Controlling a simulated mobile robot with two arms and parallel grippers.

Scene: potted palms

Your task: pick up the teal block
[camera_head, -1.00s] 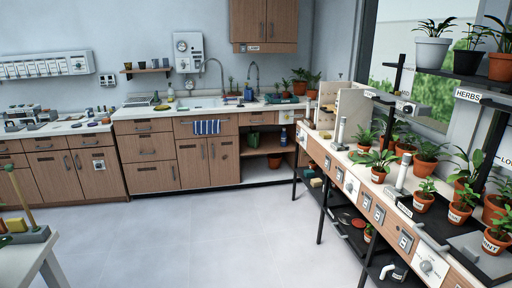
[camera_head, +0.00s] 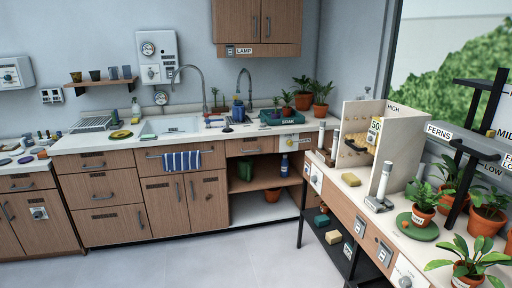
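A small teal block (camera_head: 322,220) lies on the dark lower shelf under the bench at the right. A pale yellow block (camera_head: 333,237) lies just in front of it on the same shelf. The two look close together; I cannot tell whether they touch. Neither of my grippers is in the head view.
The bench (camera_head: 340,205) holds a white partition (camera_head: 402,150), a yellow sponge (camera_head: 350,179) and potted plants (camera_head: 423,200). Its dark legs (camera_head: 300,228) stand at the shelf's left end. A sink counter (camera_head: 105,141) runs along the back wall. The grey floor (camera_head: 215,268) in front is clear.

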